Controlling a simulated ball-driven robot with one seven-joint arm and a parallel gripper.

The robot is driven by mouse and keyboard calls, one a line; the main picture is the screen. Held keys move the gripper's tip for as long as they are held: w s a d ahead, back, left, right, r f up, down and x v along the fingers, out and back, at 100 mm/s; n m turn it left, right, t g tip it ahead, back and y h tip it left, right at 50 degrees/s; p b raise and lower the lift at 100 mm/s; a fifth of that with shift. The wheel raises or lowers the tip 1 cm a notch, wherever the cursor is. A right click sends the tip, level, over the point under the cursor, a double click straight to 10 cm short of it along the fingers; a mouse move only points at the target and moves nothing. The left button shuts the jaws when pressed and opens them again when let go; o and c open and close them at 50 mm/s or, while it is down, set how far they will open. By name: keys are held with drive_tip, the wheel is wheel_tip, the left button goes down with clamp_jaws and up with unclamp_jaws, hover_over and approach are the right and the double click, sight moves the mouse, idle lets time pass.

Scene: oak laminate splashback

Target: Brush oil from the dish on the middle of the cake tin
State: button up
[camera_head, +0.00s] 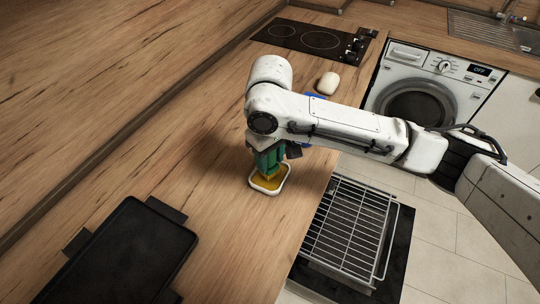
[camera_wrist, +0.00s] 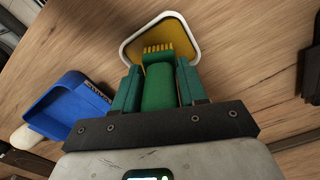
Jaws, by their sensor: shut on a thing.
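My gripper (camera_wrist: 158,88) is shut on the green handle of a brush (camera_wrist: 158,70). The brush's yellow bristles (camera_wrist: 158,48) are over or in the small white-rimmed dish (camera_wrist: 128,43) of yellow oil; I cannot tell how deep they reach. In the head view the dish (camera_head: 284,186) sits on the wooden counter, directly below my gripper (camera_head: 267,165). The dark cake tin (camera_head: 130,255) lies flat at the lower left of the head view, with tabs at its sides, apart from the dish. A dark edge of it shows at the right of the wrist view (camera_wrist: 310,75).
A blue tray (camera_wrist: 62,105) lies on the counter beside the dish, mostly behind my arm in the head view. A pale rounded object (camera_head: 328,83) and a black hob (camera_head: 312,40) are farther back. An open oven rack (camera_head: 350,230) is below the counter's right edge. Counter between dish and tin is clear.

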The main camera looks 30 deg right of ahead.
drive_tip(key=shift+f, duration=0.5)
idle(2.1)
wheel_tip(320, 180, up, 7)
drive_tip(key=p, duration=0.7)
drive_tip(key=shift+r+p, duration=0.1)
drive_tip(key=shift+p, duration=0.25)
idle(0.6)
